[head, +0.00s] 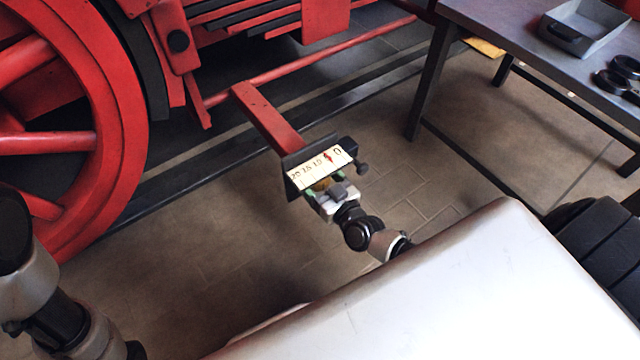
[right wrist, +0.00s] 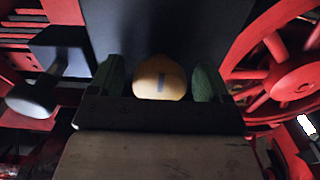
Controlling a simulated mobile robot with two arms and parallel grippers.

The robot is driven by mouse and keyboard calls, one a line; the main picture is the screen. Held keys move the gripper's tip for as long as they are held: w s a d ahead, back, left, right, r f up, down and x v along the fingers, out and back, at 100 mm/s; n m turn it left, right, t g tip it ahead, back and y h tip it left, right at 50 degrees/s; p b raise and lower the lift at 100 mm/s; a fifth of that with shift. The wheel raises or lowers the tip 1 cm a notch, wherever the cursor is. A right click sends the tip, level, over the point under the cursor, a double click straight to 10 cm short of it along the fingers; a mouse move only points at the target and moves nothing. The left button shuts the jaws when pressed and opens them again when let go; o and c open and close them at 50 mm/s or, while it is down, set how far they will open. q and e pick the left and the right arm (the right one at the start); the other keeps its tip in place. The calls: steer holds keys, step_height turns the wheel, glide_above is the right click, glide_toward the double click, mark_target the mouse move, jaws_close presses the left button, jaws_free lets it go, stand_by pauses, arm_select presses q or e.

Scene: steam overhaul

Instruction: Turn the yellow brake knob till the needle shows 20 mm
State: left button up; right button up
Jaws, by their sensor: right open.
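The yellow brake knob (right wrist: 160,78) shows between the two fingers of my right gripper (right wrist: 160,82) in the right wrist view, with a grey mark on its face. The fingers are open, one on each side of it, with small gaps. In the head view my right gripper (head: 324,187) is at the scale plate (head: 312,173), mostly hiding the knob. The cream scale reads 20, 15, 10 and 0 from left to right. The red needle (head: 328,157) stands between 10 and 0, about where 5 belongs. My left gripper is not visible; only parts of that arm show.
A red bar (head: 266,117) carries the dark scale box. A dark round-ended handle (head: 362,168) sticks out to the right of the scale; a grey one (right wrist: 35,98) shows in the wrist view. A red wheel (head: 120,120) stands left, a table (head: 500,35) right.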

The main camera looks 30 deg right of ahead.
steer(key=shift+w, duration=0.15)
steer(key=shift+c, duration=0.3)
steer(key=c, duration=0.8)
